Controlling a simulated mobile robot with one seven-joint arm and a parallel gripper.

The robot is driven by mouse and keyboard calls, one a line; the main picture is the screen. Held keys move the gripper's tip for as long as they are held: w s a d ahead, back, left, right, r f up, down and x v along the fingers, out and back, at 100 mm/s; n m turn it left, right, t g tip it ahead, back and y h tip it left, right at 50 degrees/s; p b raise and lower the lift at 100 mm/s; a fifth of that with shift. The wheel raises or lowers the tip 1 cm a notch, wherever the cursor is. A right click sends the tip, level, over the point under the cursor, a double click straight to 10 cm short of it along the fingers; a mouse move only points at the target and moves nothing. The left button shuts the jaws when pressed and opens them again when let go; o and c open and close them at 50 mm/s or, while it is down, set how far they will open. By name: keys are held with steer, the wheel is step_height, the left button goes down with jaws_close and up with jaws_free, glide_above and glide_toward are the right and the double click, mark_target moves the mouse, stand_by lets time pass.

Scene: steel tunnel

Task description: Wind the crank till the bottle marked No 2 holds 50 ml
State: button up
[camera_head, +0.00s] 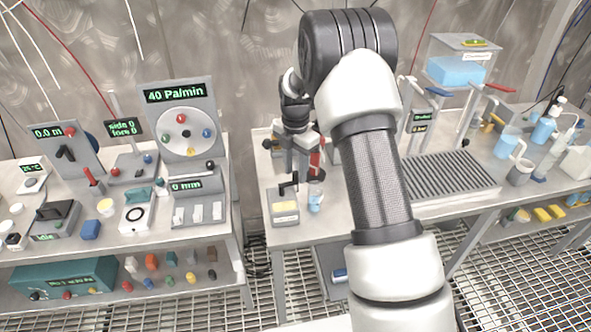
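A small clear bottle (315,197) with pale blue liquid stands near the front of the middle bench. No number or level can be read on it. Just left of it is a small device with a black handle (288,186), possibly the crank, above a pale yellow-labelled block (285,212). My gripper (300,160) points down above and behind these, close to a red upright part (316,163). Its fingers are small and mixed with the apparatus, so I cannot tell whether it is open or touches anything. My arm hides the bench to the right.
The left bench (110,245) carries dials, displays and switches, including a "40 Pa/min" panel (178,120). The right bench holds a ribbed grey tray (450,180), a blue-filled tank (457,70) and several bottles and beakers. A gap with grating floor separates the benches.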

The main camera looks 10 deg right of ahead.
steer(key=shift+f, duration=0.15)
jaws_close()
steer(key=shift+s+m, duration=0.15)
steer(key=shift+m, duration=0.15)
